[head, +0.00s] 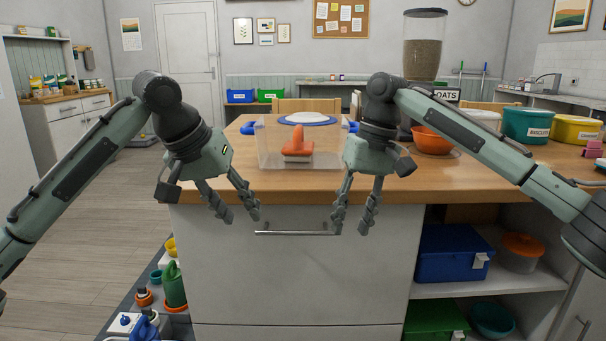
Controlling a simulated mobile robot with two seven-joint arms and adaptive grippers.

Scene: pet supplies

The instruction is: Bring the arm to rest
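My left gripper (236,215) hangs in front of the wooden counter's front edge, left of the drawer handle. Its fingers point down and are spread apart, with nothing between them. My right gripper (351,226) hangs in front of the same edge, near the handle's right end. Its fingers point down with a gap between them and hold nothing. Both arms come in from the sides, bent, with the grippers below counter-top level. Neither gripper appears to touch an object.
The wooden counter (225,184) bears a clear bin (325,158) with an orange-handled thing (298,146), an orange bowl (432,140), a teal bin (527,126) and a yellow bin (575,133). Below are a drawer handle (295,232) and a blue box (448,255).

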